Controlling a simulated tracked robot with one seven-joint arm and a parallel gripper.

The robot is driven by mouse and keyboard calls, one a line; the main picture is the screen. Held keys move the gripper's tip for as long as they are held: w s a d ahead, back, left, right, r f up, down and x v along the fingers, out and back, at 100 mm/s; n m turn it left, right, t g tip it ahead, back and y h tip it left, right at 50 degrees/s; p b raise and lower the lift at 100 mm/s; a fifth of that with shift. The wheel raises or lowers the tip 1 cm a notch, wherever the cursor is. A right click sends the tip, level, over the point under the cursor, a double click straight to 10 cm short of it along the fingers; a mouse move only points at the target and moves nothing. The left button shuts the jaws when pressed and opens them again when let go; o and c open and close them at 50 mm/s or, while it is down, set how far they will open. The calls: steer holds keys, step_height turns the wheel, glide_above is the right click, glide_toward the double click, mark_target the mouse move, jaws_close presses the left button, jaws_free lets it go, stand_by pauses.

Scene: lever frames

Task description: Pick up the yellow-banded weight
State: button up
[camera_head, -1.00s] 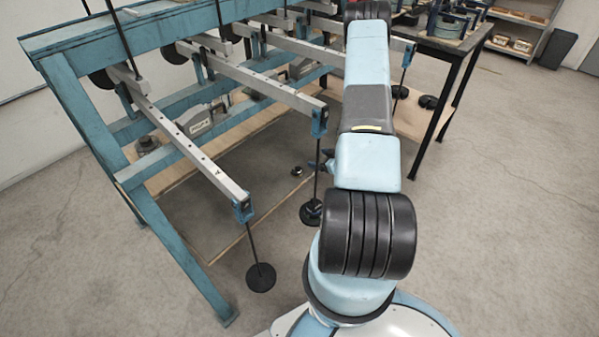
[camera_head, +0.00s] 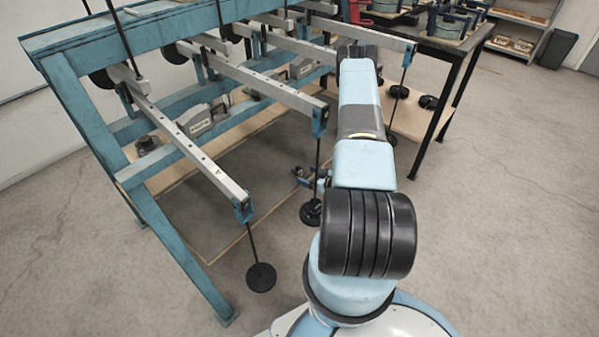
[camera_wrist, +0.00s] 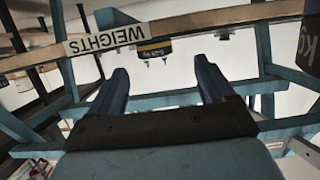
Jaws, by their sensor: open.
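In the wrist view, which looks upside down, a small dark block with a yellow band (camera_wrist: 153,46) shows at the edge of a wooden shelf. It lies ahead of my gripper (camera_wrist: 161,67), roughly between the fingers in the picture and apart from them. The two blue fingers are spread and nothing is between them. In the head view my gripper (camera_head: 299,173) shows small at the left of my arm, partly hidden, low by the lever frame. I cannot make out the yellow-banded weight in the head view.
A "WEIGHTS" label (camera_wrist: 105,39) is on the shelf edge (camera_wrist: 210,20). A dark weight with "KG" lettering (camera_wrist: 303,50) is at the right. The blue lever frame (camera_head: 90,130) has long beams (camera_head: 190,148) and hanging discs (camera_head: 261,277) near my arm. Open floor lies right.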

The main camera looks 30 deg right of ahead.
mark_target(300, 171)
steer(key=shift+d+x, duration=0.2)
steer(key=shift+x, duration=1.35)
steer(key=shift+d+x, duration=0.15)
steer(key=shift+x, duration=1.35)
steer(key=shift+w, duration=0.1)
steer(key=c, duration=1.1)
steer(key=shift+r, duration=0.15)
